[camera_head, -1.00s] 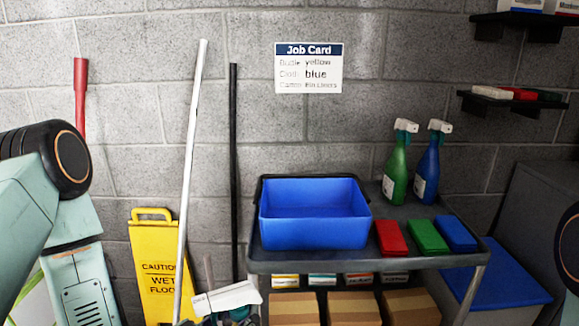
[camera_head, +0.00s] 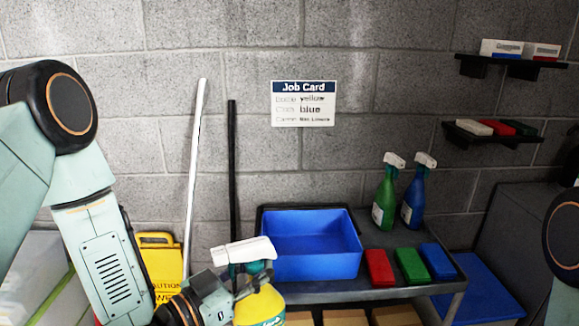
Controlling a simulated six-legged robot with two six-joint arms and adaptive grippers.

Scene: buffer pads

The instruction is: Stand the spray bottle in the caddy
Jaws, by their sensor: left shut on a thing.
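A yellow spray bottle (camera_head: 262,306) with a white trigger head stands upright at the bottom centre, its lower part cut off by the frame. My left gripper (camera_head: 245,284) is shut on it near its neck. The blue caddy (camera_head: 310,267) sits on the grey cart just behind and to the right of the bottle. It is open at the top and looks empty. The bottle overlaps the caddy's left front corner in the picture. My right gripper is out of view; only part of my right arm shows at the right edge.
On the cart (camera_head: 400,292), a green bottle (camera_head: 385,198) and a blue bottle (camera_head: 413,200) stand behind red, green and blue folded cloths (camera_head: 411,265). A white pole (camera_head: 194,170) and a black pole (camera_head: 232,180) lean on the wall. A yellow floor sign (camera_head: 160,262) stands at left.

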